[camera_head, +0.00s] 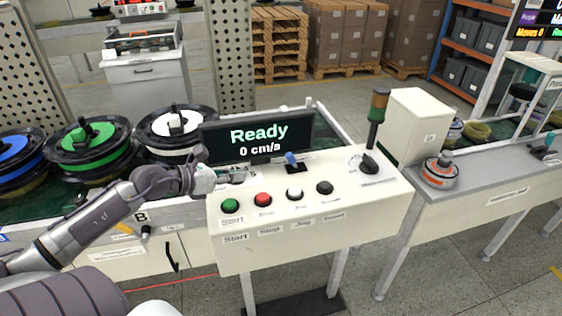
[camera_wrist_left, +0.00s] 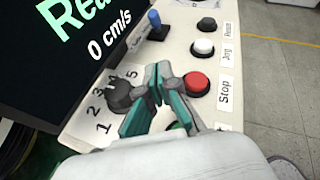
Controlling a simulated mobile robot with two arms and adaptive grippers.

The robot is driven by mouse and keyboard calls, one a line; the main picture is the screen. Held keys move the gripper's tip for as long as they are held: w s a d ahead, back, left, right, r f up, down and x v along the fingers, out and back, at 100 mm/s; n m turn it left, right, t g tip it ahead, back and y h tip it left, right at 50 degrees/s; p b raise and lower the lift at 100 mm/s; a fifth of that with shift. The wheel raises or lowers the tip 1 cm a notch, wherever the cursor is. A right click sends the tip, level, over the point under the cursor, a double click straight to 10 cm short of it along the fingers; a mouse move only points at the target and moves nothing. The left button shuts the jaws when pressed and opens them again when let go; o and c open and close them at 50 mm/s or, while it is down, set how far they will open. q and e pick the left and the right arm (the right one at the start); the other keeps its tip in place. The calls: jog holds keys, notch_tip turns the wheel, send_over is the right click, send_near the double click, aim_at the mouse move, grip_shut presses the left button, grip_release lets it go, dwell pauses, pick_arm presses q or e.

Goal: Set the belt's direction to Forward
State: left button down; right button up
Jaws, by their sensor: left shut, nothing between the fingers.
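The white control panel (camera_head: 230,255) carries a display (camera_head: 258,138) reading "Ready" and "0 cm/s". A small blue-tipped lever (camera_head: 291,158) stands on a black base below the display; it also shows in the left wrist view (camera_wrist_left: 154,19). The label beside it is too small to read. My left gripper (camera_head: 243,175) is shut and empty over the panel's left part, to the left of the lever. In the left wrist view its fingertips (camera_wrist_left: 175,72) are between a black numbered knob (camera_wrist_left: 118,95) and the red Stop button (camera_wrist_left: 196,84), apart from the lever. My right gripper is out of view.
The front row has a green Start button (camera_head: 230,205), red Stop button, white button (camera_head: 295,194) and black button (camera_head: 325,187). A large black rotary switch (camera_head: 369,164) and a signal tower (camera_head: 378,110) stand at the panel's right. Several spools (camera_head: 88,150) lie left.

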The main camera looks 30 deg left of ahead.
aim_at(268, 182)
pick_arm(q)
jog(key=shift+w+d+f, duration=0.1)
jog(key=shift+w, duration=0.15)
jog(key=x, duration=0.5)
jog(key=shift+w+p, duration=0.1)
jog(key=shift+p, duration=0.25)
jog(key=x, duration=0.4)
jog(key=shift+d+p, duration=0.1)
jog(key=shift+p, duration=0.2)
jog(key=shift+w+d+r+p, duration=0.15)
jog(key=shift+w+r+p, duration=0.05)
jog(key=shift+w, duration=0.45)
jog(key=shift+w+d+r+p, duration=0.1)
jog(key=shift+w+r+p, duration=0.15)
jog(key=shift+w, duration=0.4)
jog(key=shift+w+d+r+p, duration=0.15)
jog(key=shift+w+p, duration=0.05)
jog(key=shift+w, duration=0.45)
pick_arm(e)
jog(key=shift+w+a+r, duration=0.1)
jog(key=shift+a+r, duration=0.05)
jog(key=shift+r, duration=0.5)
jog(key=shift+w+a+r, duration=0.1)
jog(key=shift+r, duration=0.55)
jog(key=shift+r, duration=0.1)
